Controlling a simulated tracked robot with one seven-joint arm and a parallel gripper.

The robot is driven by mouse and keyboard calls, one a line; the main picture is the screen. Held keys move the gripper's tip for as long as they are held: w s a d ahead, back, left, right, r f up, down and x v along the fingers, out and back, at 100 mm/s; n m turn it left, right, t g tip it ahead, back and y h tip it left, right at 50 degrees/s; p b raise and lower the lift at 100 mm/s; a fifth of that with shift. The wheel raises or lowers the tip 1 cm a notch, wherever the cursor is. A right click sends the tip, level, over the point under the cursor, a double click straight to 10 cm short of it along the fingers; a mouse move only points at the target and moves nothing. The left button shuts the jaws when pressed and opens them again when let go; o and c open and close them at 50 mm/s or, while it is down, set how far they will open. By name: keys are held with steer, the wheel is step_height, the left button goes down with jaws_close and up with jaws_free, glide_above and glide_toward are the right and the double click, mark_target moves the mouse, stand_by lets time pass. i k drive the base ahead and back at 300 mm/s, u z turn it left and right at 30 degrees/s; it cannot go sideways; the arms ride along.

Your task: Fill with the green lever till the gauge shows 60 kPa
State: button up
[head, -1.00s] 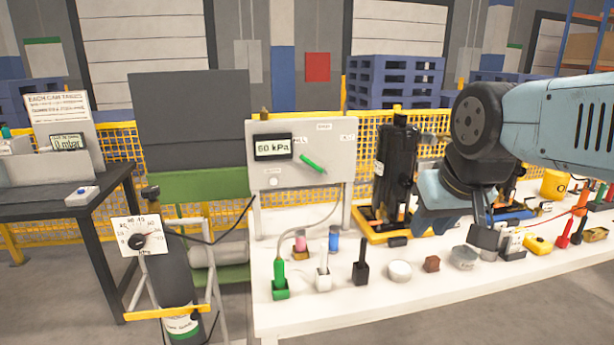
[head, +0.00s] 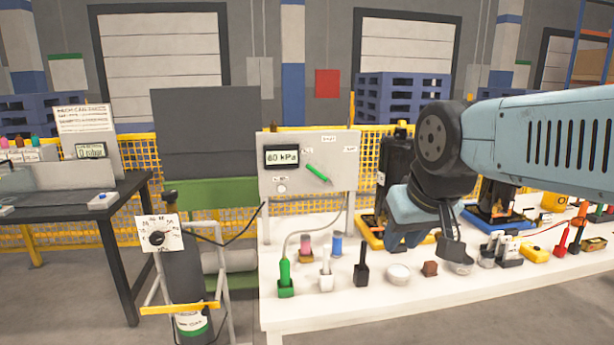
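The green lever (head: 318,172) is on the front of a light grey panel box (head: 342,178) and slants down to the right. The gauge (head: 282,157) is the display at the panel's upper left and appears to read 60 kPa, though its first digit is slightly blurred. My gripper (head: 452,250) hangs at the end of my arm, to the right of the panel and above the white table, well apart from the lever. Its fingers are dark and small from this angle, so their opening is unclear. I see nothing held in it.
A black compressor-like unit (head: 396,185) is behind my arm.

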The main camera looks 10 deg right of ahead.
mark_target(313, 170)
steer(key=u, duration=0.05)
steer(key=i, duration=1)
steer(key=z, duration=0.05)
